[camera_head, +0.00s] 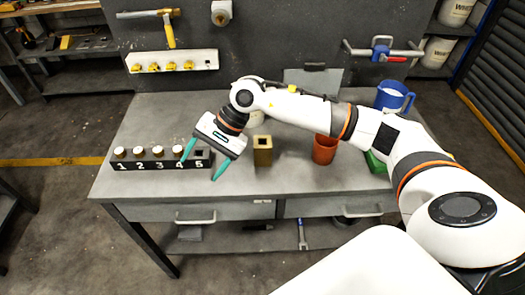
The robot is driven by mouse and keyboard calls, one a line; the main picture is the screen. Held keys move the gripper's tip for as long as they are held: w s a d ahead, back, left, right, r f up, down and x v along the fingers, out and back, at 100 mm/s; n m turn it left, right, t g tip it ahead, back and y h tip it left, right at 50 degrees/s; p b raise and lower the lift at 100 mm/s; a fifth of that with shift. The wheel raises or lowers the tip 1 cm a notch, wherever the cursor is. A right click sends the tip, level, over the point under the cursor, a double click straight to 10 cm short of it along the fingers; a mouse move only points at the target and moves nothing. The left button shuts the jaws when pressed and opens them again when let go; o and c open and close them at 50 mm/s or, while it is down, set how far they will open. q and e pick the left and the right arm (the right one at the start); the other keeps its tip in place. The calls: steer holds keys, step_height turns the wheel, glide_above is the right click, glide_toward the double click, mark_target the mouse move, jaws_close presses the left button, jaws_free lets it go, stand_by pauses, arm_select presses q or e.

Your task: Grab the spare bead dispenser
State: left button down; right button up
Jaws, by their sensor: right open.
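No thing in view is clearly marked as the spare bead dispenser, and I cannot tell which one it is. A black rack (146,166) numbered 1 to 5 stands at the left front of the grey workbench (140,124). Its first slots hold white-capped pieces (158,151); slot 5 looks empty. A tan block (262,151) with a square hole in its top stands right of the rack. My right gripper (199,171) reaches across from the right. It is open, its teal fingers pointing down around the rack's right end, with nothing between them. My left gripper is not in view.
An orange-red cup (324,150), a green item (376,163) and a blue jug (394,97) stand to the right, near my arm. A hammer (169,30) and a blue-and-grey handled tool (381,50) are on the back panel. The bench's left rear is clear.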

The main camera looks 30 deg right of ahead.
mark_target(265, 140)
steer(key=w+d+r+n+h, duration=0.15)
steer(key=d+h, duration=0.65)
steer(key=d, duration=1)
steer(key=shift+n+g, duration=0.4)
steer(key=shift+n, duration=0.05)
step_height(265, 140, down, 6)
steer(key=shift+d+p, duration=0.15)
steer(key=shift+p, duration=0.85)
steer(key=f, duration=0.1)
steer(key=f+p, duration=0.1)
steer(key=f, duration=0.1)
steer(key=f+p, duration=0.1)
steer(key=f, duration=0.1)
steer(key=shift+w+a+f, duration=0.25)
steer(key=shift+w, duration=0.05)
steer(key=shift+f, duration=0.2)
steer(key=c, duration=1.4)
steer(key=shift+r, duration=0.1)
steer(key=shift+c, duration=0.4)
